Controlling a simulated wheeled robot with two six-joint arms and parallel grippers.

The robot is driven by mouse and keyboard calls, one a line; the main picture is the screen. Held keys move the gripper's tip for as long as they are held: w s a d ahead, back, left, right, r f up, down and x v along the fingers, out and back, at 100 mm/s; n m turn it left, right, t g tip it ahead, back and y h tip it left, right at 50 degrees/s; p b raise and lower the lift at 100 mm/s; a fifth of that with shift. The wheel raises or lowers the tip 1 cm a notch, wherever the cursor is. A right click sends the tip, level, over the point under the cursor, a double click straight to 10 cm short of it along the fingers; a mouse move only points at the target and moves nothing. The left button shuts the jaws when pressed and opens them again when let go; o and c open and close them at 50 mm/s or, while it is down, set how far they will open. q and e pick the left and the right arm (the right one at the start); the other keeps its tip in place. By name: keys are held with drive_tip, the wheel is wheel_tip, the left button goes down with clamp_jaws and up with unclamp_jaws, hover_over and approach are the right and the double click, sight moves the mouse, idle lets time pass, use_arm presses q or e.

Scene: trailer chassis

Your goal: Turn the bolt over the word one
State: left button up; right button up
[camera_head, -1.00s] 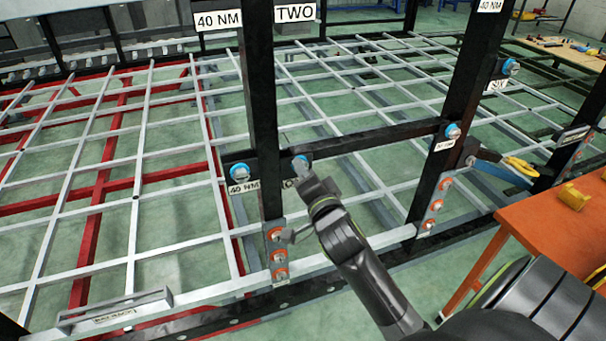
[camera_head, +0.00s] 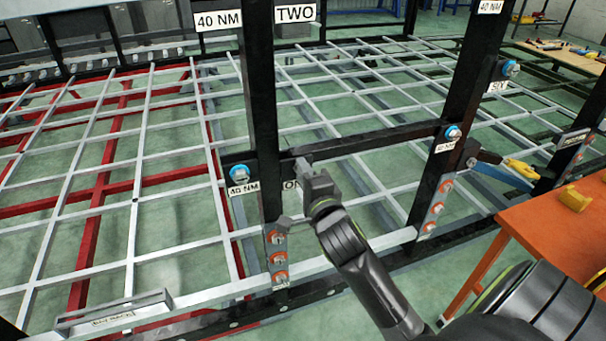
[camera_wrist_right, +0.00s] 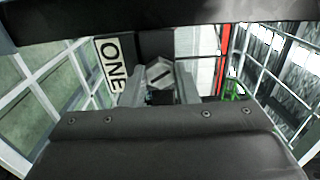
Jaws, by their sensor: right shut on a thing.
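The right gripper is shut on the bolt. My left gripper is not in view.
Another blue-collared bolt (camera_head: 239,173) sits left of the post above a 40 NM label. Another blue bolt (camera_head: 453,132) is on the right post. Orange-collared bolts (camera_head: 278,257) line the lower bracket. An orange table (camera_head: 555,235) stands at right.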

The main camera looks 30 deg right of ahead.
drive_tip(key=shift+f, duration=0.35)
drive_tip(key=o, duration=0.7)
drive_tip(key=shift+s, duration=0.1)
drive_tip(key=shift+c, duration=0.2)
drive_tip(key=o, duration=0.3)
drive_tip(key=shift+s+d+r, duration=0.1)
drive_tip(key=shift+r, duration=0.15)
drive_tip(key=shift+o, duration=0.2)
drive_tip(key=p+v, duration=0.2)
drive_tip(key=v, duration=1.5)
drive_tip(key=shift+s, duration=0.2)
